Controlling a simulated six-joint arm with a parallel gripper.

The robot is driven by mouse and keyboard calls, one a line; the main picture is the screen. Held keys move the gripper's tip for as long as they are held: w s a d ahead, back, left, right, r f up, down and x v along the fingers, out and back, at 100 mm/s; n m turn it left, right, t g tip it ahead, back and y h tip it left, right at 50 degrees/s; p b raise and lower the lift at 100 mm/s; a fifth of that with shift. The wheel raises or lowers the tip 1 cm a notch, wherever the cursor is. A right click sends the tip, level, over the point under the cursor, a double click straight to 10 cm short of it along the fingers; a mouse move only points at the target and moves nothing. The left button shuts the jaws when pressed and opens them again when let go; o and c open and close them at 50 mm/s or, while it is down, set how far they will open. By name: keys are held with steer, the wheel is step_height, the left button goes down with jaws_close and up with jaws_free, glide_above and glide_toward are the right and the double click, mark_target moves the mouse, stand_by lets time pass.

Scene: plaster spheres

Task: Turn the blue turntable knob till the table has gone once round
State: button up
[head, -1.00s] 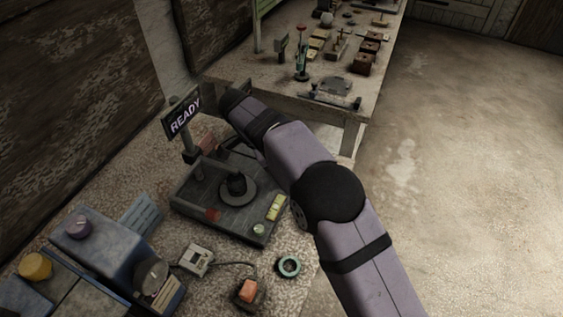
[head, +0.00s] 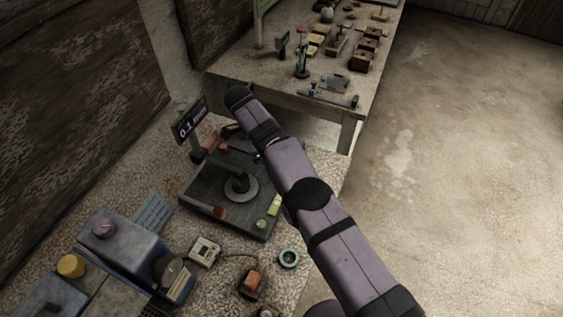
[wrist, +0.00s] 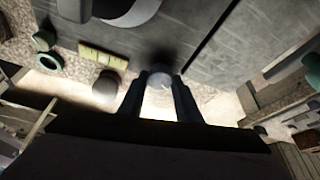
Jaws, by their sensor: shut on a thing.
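The turntable's dark base plate (head: 205,192) stands on the speckled bench at the middle left in the head view. A grey round table (head: 248,198) with a dark upright piece sits on it; its rim also shows at the top of the wrist view (wrist: 140,12). The knob (wrist: 160,79), a pale bluish-grey round thing, is at the edge of the base in the wrist view. My gripper (wrist: 160,92) is shut on it, one dark finger on each side. In the head view my arm hides the knob and the fingers.
A display (head: 190,122) behind the base reads "0.1 mm". A teal ring (head: 288,258), a small grey meter (head: 204,251) and an orange-topped box (head: 252,281) lie in front. Blue boxes (head: 125,252) stand at left.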

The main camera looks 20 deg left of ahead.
stand_by(0.7)
steer(key=o, duration=1.1)
steer(key=shift+c, duration=0.2)
steer(key=shift+r, duration=0.1)
step_height(320, 180, up, 10)
steer(key=p, duration=0.8)
